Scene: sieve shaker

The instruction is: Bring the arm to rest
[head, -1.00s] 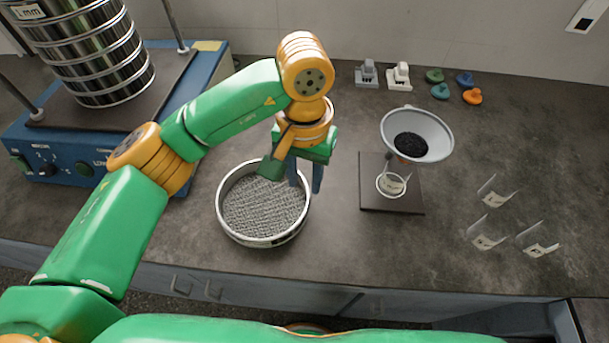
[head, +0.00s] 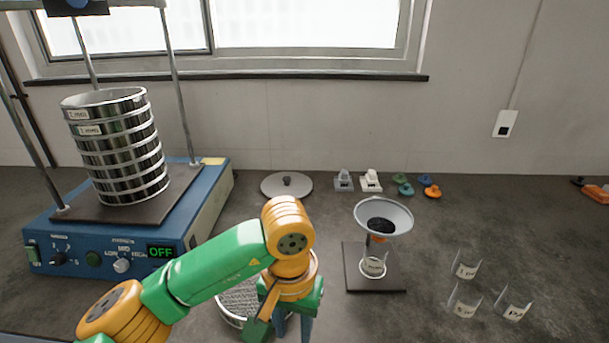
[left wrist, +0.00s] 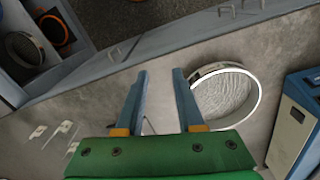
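My left gripper (head: 292,330) is low in the head view, beside the right edge of a round sieve (head: 236,302) on the bench. My wrist and forearm hide part of that sieve. In the left wrist view, my left gripper (left wrist: 160,74) has its two blue fingers apart with nothing held between them. The sieve (left wrist: 226,93) lies just right of the fingers there, with its mesh showing. My right gripper is not in view.
A blue shaker (head: 130,262) with a sieve stack (head: 116,150) reads OFF. A grey lid (head: 286,185) lies behind my arm. A funnel (head: 384,212) with dark grains stands above a dark plate (head: 360,283). Several clear labelled pieces (head: 464,300) stand right. Bare bench lies between.

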